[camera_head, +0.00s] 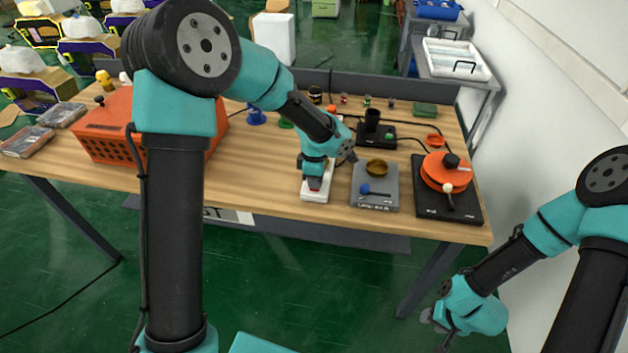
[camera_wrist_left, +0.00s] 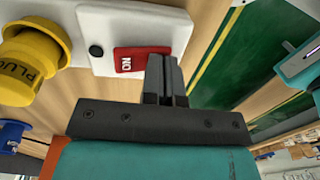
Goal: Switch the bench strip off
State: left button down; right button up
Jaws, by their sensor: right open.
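The white bench strip (camera_head: 316,194) lies at the table's front edge, under my left gripper (camera_head: 316,180) in the head view. In the left wrist view the strip (camera_wrist_left: 110,20) shows a red rocker switch (camera_wrist_left: 138,60) with the word ON on it, upside down in the picture. A yellow plug (camera_wrist_left: 35,50) sits in the strip beside it. My left gripper (camera_wrist_left: 166,65) has its fingers together, empty, with the tips at the edge of the red switch; I cannot tell whether they touch. My right gripper (camera_head: 440,316) is open, low and right, away from the table.
A grey scale-like box (camera_head: 374,195) with a brass dish stands just right of the strip. A black base (camera_head: 448,210) with an orange round device is further right. An orange perforated crate (camera_head: 105,130) is at the left.

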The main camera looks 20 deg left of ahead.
pick_arm(q)
jog(key=shift+s+f, duration=0.3)
jog(key=shift+f, duration=0.35)
jog(key=shift+w+a+r, duration=0.15)
jog(key=shift+w+r, duration=0.1)
jog(key=shift+w, duration=0.45)
jog(key=shift+w+r, duration=0.1)
jog(key=shift+r, duration=0.6)
jog(key=s+r, duration=0.3)
jog(key=r, duration=1)
jog(key=shift+s+d, duration=0.3)
jog(key=shift+d, duration=0.05)
